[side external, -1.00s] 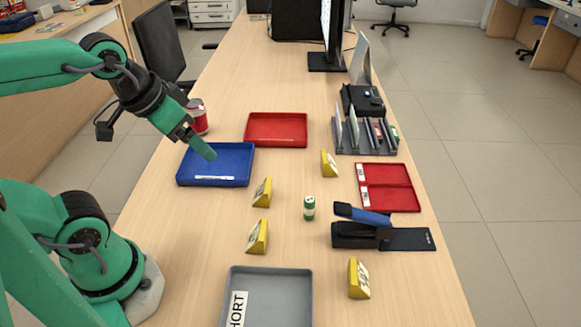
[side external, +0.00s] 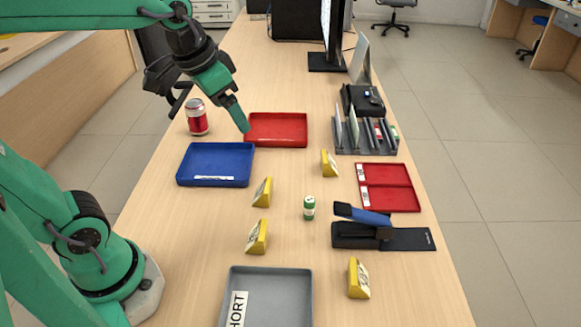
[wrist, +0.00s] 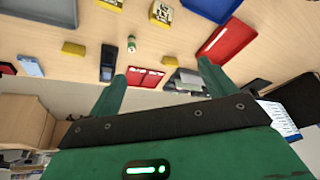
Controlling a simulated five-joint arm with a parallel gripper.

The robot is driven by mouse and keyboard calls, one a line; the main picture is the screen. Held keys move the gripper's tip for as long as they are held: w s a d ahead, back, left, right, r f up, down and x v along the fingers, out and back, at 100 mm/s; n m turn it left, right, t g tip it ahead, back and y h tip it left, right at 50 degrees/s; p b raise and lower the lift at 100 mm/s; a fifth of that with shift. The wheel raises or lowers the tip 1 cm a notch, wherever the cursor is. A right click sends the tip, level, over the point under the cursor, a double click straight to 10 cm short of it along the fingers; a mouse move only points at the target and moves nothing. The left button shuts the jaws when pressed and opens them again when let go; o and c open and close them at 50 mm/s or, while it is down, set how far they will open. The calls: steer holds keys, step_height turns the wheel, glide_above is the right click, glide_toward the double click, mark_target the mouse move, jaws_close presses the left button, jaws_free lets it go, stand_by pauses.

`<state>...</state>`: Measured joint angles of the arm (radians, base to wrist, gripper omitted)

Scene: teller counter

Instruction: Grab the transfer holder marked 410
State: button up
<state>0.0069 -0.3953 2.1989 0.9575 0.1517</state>
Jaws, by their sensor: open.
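Several yellow wedge-shaped holders with pale labels stand on the counter: one at the back (side external: 328,164), one left of the green-capped bottle (side external: 262,192), one in front of that (side external: 257,237), and one at the front right (side external: 358,278). Their numbers are too small to read, so I cannot tell which is marked 410. The wrist view also shows yellow holders, one near its top edge (wrist: 161,12). My gripper (side external: 242,124) is open and empty, above the counter near the red tray's left edge, behind and left of the holders. Its two fingers (wrist: 161,72) are apart in the wrist view.
A blue tray (side external: 183,178), red tray (side external: 277,117) and red can (side external: 197,118) lie on the left. The green-capped bottle (side external: 309,208) stands mid-counter. On the right are a divided red tray (side external: 388,187), a stapler (side external: 362,234) and a file rack (side external: 365,150). A grey tray (side external: 301,276) is in front.

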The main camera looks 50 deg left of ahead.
steer(key=w+m+g, duration=0.1)
steer(key=w+m, duration=0.1)
steer(key=w, duration=0.7)
steer(key=m+g, duration=0.3)
steer(key=m, duration=0.1)
glide_above(328, 158)
steer(key=f, duration=1.8)
steer(key=shift+a+f, duration=0.15)
steer(key=shift+a, duration=0.1)
steer(key=shift+w+f, duration=0.15)
steer(key=shift+f, duration=0.3)
steer(key=shift+f, duration=1.3)
steer(key=shift+d+f, duration=0.15)
steer(key=shift+f, duration=2.45)
